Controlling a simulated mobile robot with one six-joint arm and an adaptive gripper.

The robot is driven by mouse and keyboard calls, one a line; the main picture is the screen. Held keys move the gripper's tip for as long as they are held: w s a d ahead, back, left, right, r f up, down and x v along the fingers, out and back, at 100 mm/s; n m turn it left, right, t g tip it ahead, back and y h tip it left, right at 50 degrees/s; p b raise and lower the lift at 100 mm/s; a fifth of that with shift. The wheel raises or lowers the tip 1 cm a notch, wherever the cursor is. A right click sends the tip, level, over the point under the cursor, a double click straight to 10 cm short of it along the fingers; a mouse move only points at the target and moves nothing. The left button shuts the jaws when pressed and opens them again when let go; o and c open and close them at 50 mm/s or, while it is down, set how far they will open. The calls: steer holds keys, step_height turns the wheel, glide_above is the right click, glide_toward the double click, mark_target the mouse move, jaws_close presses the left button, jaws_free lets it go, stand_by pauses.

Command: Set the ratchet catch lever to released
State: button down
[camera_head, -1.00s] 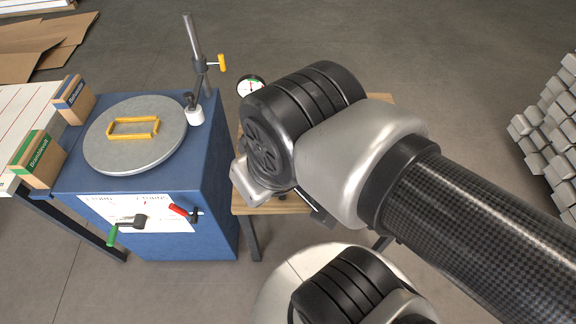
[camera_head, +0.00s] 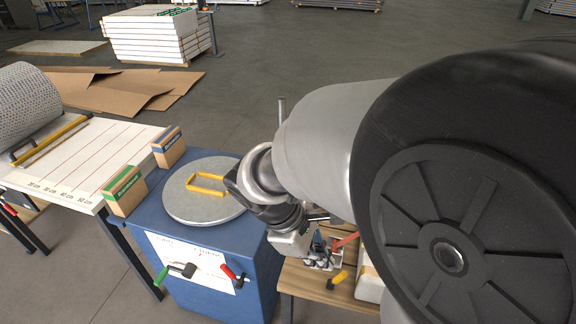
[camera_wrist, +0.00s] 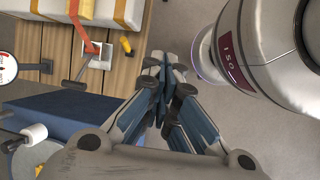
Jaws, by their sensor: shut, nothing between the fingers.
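My gripper (camera_wrist: 168,90) is shut and empty, its blue-grey fingers together in the wrist view. In the head view my gripper's end (camera_head: 297,240) is beside the blue cabinet (camera_head: 262,275), over the wooden bench's left end. A red-handled lever (camera_head: 232,275) is on the cabinet's front panel, right of a green-handled crank (camera_head: 175,272). A small fixture (camera_wrist: 98,54) on the bench has an orange-red strip (camera_wrist: 86,24), a dark-tipped rod (camera_wrist: 76,84) and a yellow handle (camera_wrist: 126,46) beside it. I cannot tell which is the ratchet catch lever. The fingers appear apart from the fixture.
A round grey plate (camera_head: 205,207) with a yellow handle frame lies on the cabinet. White boxes (camera_wrist: 110,12) stand on the bench (camera_wrist: 32,48). A dial gauge (camera_wrist: 6,68) is at the wrist view's left edge. Cardboard boxes (camera_head: 124,192) stand left of the plate.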

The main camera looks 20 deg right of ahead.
steer(key=w+d+f+n+t+h+p, duration=0.1)
steer(key=f+n+h, duration=0.4)
steer(key=f+n, duration=0.7)
steer(key=w+d+f+n+t+h+p, duration=0.2)
steer(key=d+f+n+h+p, duration=0.1)
steer(key=f+n, duration=0.9)
step_height(320, 180, down, 4)
steer(key=shift+w+f+n+h+p, duration=0.15)
steer(key=shift+n+h+p, duration=0.15)
steer(key=shift+h+p, duration=0.5)
steer(key=shift+d, duration=0.1)
